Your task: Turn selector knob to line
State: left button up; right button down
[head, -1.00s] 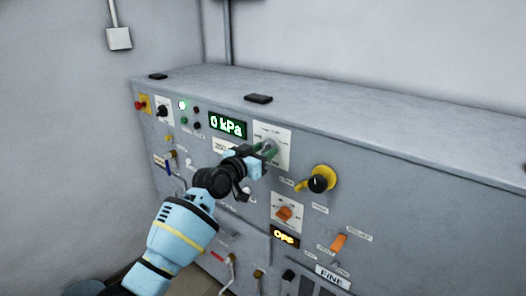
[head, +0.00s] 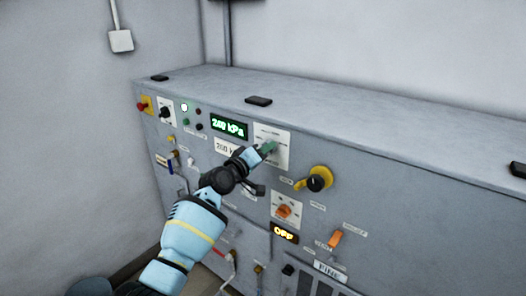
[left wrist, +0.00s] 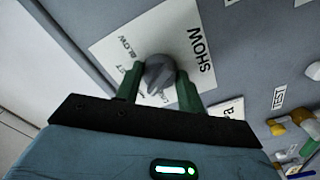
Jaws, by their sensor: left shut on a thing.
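The selector knob (left wrist: 158,72) is a round grey knob on a white label plate (head: 283,138) on the grey cabinet front. In the left wrist view it sits between the two green fingers of my left gripper (left wrist: 158,88), which is shut on it. The plate carries printed words, of which "SHOW" and "BLOW" can be read; others are partly covered. In the head view my left gripper (head: 268,148) reaches the plate and hides most of the knob. The green display (head: 229,127) left of the plate reads about 240 kPa. My right gripper is not in view.
A yellow-and-black rotary switch (head: 318,179) sits right of the plate. An orange knob (head: 284,211) and an amber "OFF" display (head: 285,233) are below. An orange switch (head: 335,239) is lower right. A card under the green display reads about 200 kPa.

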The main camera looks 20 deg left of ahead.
pick_arm(q)
jog(key=n+p, duration=0.1)
jog(key=n, duration=0.6)
jog(key=shift+r+n+p, duration=0.1)
jog(key=shift+n+p, duration=0.2)
jog(key=shift+n, duration=0.1)
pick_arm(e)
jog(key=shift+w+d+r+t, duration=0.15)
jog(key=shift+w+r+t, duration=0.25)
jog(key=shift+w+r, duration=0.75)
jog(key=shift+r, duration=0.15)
pick_arm(q)
jog(key=o, duration=1)
jog(key=shift+c, duration=0.2)
jog(key=shift+s, duration=0.1)
jog(key=v, duration=0.7)
jog(key=shift+s, duration=0.3)
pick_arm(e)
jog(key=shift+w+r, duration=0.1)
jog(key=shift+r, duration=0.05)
pick_arm(q)
jog(key=shift+a, duration=0.1)
